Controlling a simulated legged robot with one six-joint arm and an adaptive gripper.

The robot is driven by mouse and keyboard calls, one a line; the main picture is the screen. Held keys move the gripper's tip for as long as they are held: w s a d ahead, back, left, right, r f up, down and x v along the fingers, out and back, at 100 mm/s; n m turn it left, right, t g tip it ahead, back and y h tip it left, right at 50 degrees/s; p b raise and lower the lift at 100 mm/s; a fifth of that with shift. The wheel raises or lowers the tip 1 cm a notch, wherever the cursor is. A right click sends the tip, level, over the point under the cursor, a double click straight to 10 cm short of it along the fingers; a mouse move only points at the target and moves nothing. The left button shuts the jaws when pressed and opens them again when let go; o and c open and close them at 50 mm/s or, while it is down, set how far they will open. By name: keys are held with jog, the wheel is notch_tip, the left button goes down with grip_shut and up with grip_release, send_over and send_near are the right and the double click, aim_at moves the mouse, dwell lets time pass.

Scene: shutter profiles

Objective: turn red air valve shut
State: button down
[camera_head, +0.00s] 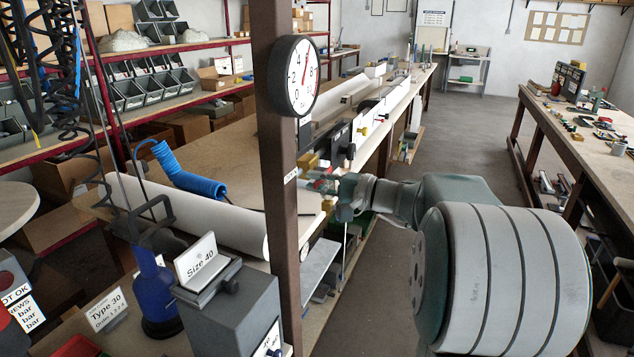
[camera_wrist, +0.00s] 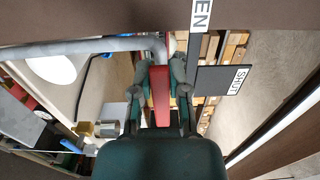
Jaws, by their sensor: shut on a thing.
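The red air valve's handle (camera_wrist: 160,95) stands upright in the wrist view, a flat red lever between the two fingers of my gripper (camera_wrist: 160,80). The fingers are shut on it from both sides. Behind it, a grey pipe (camera_wrist: 95,46) runs across and bends beside the handle. A sign ending in "EN" (camera_wrist: 200,15) is above right and a "SHUT" sign (camera_wrist: 236,80) is to the right. In the camera_head view, my gripper (camera_head: 326,185) is beside the brown post, partly hidden; I cannot make out the handle clearly there.
A pressure gauge (camera_head: 302,77) hangs on the brown post (camera_head: 272,150), its needle pointing up and slightly right. A long workbench (camera_head: 160,140) lies behind. A grey box with a "Size 40" card (camera_head: 232,310) is at the front left. The aisle floor (camera_head: 470,130) is clear.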

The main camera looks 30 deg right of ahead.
jog(key=shift+d+m, duration=0.15)
jog(key=shift+m, duration=0.15)
jog(key=m, duration=0.1)
jog(key=r+m, duration=0.2)
jog(key=m, duration=0.1)
jog(key=shift+w+d, duration=0.2)
jog(key=shift+d, duration=0.05)
jog(key=m, duration=0.2)
jog(key=d+r+m, duration=0.1)
jog(key=shift+w+r+m, duration=0.1)
jog(key=shift+w+m, duration=0.15)
jog(key=shift+m, duration=0.15)
jog(key=m, duration=0.1)
jog(key=w+d+r+m, duration=0.1)
jog(key=m, duration=0.3)
jog(key=shift+w+d+r, duration=0.15)
jog(key=shift+d, duration=0.15)
jog(key=shift+w+d+r+m, duration=0.1)
jog(key=shift+w+d+m, duration=0.15)
jog(key=shift+m, duration=0.55)
jog(key=shift+w+d+f+m, duration=0.1)
jog(key=shift+w+d+m, duration=0.1)
jog(key=shift+m, duration=0.6)
jog(key=shift+w+d+r+m, duration=0.15)
jog(key=shift+d+m, duration=0.1)
jog(key=shift+m, duration=0.55)
jog(key=c, duration=0.6)
grip_release()
jog(key=shift+d+r, duration=0.1)
